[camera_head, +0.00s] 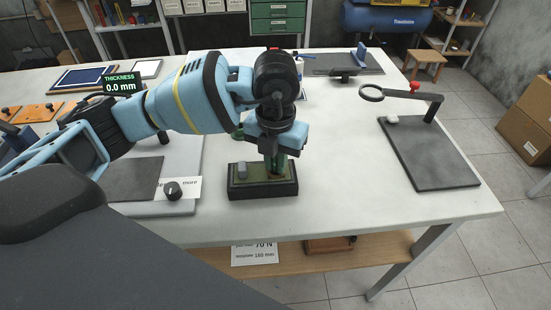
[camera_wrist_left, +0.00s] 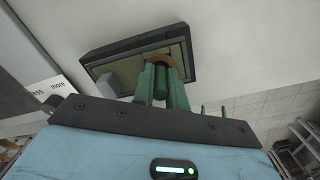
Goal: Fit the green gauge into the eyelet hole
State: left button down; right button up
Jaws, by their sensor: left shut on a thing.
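The green gauge (camera_head: 282,162) stands over a small dark block with an olive top (camera_head: 245,190), at the near middle of the table. My left gripper (camera_head: 276,150) points down and is shut on the gauge, hiding much of it. In the left wrist view the gauge (camera_wrist_left: 163,84) shows as green upright parts between the fingers, with a brown round piece beside its far end on the block (camera_wrist_left: 112,49). I cannot tell whether it touches the block. The eyelet, a dark ring (camera_head: 371,93) on a raised arm, is to the right, apart from the gripper. My right gripper is not in view.
Table between block and plate is clear.

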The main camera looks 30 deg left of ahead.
pick_arm(q)
jog(key=shift+f, duration=0.25)
jog(key=shift+s+f, duration=0.15)
jog(key=shift+f, duration=0.1)
jog(key=c, duration=1.4)
grip_release()
jog(key=shift+s+d+f, duration=0.1)
jog(key=shift+f, duration=0.1)
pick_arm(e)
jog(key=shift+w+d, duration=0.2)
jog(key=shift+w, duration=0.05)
pick_arm(q)
jog(key=shift+f, duration=0.1)
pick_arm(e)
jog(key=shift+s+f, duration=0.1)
pick_arm(q)
jog(key=shift+r, duration=0.4)
jog(key=r, duration=1.2)
jog(key=shift+w, duration=0.25)
jog(key=shift+r+p, duration=0.3)
jog(key=shift+r, duration=0.15)
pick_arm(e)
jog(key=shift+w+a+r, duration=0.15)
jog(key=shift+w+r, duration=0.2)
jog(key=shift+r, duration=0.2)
